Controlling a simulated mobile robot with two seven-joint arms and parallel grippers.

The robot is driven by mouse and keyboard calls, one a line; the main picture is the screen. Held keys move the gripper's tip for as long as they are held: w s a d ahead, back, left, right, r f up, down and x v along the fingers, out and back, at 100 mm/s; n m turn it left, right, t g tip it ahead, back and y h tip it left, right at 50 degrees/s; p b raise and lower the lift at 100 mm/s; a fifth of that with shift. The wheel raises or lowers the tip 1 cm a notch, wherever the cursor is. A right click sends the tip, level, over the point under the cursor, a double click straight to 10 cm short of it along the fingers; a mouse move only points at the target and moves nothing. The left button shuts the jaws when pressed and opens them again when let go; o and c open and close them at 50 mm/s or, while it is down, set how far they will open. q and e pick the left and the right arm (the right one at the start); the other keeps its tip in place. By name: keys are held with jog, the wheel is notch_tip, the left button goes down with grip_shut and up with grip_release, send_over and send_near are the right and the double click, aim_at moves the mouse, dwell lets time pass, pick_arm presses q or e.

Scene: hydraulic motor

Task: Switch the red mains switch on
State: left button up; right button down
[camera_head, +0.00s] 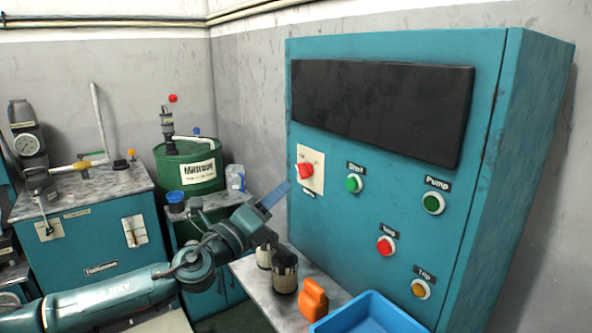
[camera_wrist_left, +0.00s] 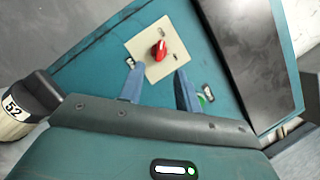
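The red mains switch (camera_head: 305,171) is a red rotary knob on a cream square plate, at the upper left of the teal control cabinet's front (camera_head: 400,215). In the left wrist view the knob (camera_wrist_left: 159,50) lies ahead of my gripper, between the lines of the two fingers. My left gripper (camera_head: 275,194) is just left of the switch in the head view, its blue fingers pointing up at the panel. In the left wrist view its fingers (camera_wrist_left: 158,84) are apart with nothing between them, and they look clear of the knob. My right gripper is not in view.
The panel also carries a green Start button (camera_head: 354,183), a green Pump button (camera_head: 433,203), a red button (camera_head: 386,246) and an amber Trip button (camera_head: 420,289). Below stand dark cylinders (camera_head: 285,273), an orange object (camera_head: 313,299) and a blue bin (camera_head: 368,314). A green drum (camera_head: 190,168) stands left.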

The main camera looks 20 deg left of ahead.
aim_at(300, 174)
pick_arm(q)
jog(key=p+x, duration=0.1)
jog(key=x, duration=0.6)
jog(key=shift+w, duration=0.1)
jog(key=shift+c, duration=0.5)
grip_shut()
